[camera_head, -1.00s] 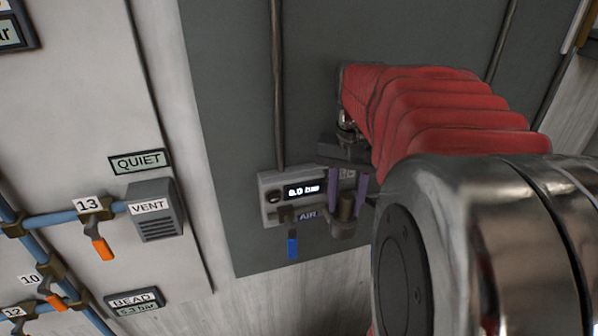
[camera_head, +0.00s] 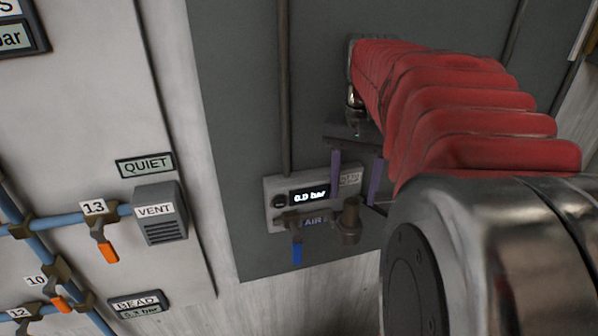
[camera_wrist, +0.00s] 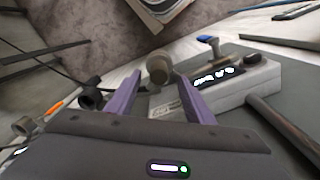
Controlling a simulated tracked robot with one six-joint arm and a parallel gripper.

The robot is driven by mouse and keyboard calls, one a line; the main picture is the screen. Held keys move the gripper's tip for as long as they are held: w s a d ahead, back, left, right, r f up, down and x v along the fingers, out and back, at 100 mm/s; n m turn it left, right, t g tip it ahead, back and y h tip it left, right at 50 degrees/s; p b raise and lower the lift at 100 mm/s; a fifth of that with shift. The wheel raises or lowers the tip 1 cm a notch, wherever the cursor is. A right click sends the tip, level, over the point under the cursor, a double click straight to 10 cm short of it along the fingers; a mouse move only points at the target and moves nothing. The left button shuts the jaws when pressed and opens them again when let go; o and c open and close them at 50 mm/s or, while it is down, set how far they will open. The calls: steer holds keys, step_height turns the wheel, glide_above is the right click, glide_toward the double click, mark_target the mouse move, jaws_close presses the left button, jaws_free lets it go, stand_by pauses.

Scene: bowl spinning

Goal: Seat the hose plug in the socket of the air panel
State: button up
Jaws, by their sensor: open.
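The air panel (camera_head: 270,207) is a pale box reading 0.0 bar, with an AIR label and a blue-handled lever (camera_head: 297,250). A brownish cylindrical fitting (camera_head: 350,218) stands at its lower right; it also shows in the wrist view (camera_wrist: 158,70). I cannot tell whether this is the socket alone or the hose plug in it. My gripper (camera_head: 357,182) has two purple fingers, open and empty. In the wrist view the fitting lies beyond and between the fingertips (camera_wrist: 156,80), apart from them. A dark round piece with a black line (camera_wrist: 90,97) shows left of the fingers.
A VENT box (camera_head: 160,215) and blue pipes with orange-handled valves (camera_head: 107,250) are on the wall at left. A grey pipe (camera_head: 284,90) runs down to the panel's top. My red-sleeved arm covers the right side.

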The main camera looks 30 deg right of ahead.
steer(key=shift+r, duration=1.45)
steer(key=s+a+f+n+t, duration=0.2)
steer(key=a+f+n, duration=0.2)
steer(key=a, duration=0.7)
steer(key=s+a+f+n+t, duration=0.2)
steer(key=a+f+n, duration=0.3)
steer(key=a, duration=0.6)
steer(key=shift+f+n+t, duration=0.3)
steer(key=shift+f+t, duration=0.1)
steer(key=shift+t, duration=0.4)
steer(key=shift+s, duration=0.1)
